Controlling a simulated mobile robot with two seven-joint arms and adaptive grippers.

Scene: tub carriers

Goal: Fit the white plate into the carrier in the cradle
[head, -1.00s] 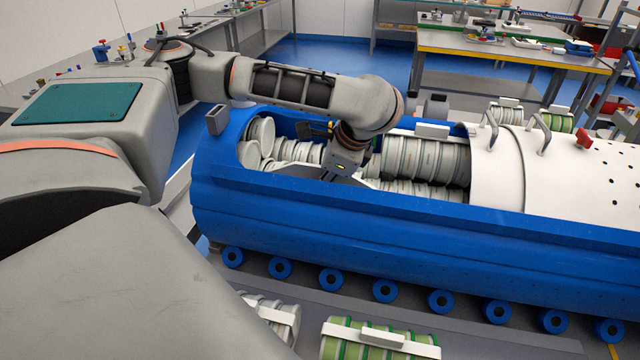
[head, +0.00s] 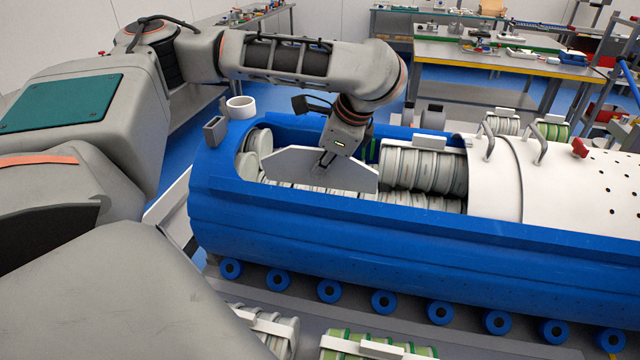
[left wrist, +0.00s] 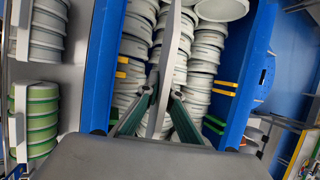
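The white plate (head: 310,166) is a flat panel with cut corners. My left gripper (head: 324,160) is shut on its upper edge and holds it over the open part of the blue carrier (head: 360,212). In the left wrist view the plate (left wrist: 168,50) shows edge-on between the fingers of the gripper (left wrist: 164,92). Yellow-marked dark slots (left wrist: 225,88) show on the carrier's inner sides. The plate's lower edge is at or near the canisters; I cannot tell whether it touches. My right gripper is not in view.
Rows of stacked round canisters (head: 425,170) fill the carrier. A white perforated cover (head: 575,180) closes its right part. The cradle's blue rollers (head: 384,302) run below. A white ring (head: 240,107) stands at the left end. Green-banded canisters (left wrist: 36,120) lie outside the carrier.

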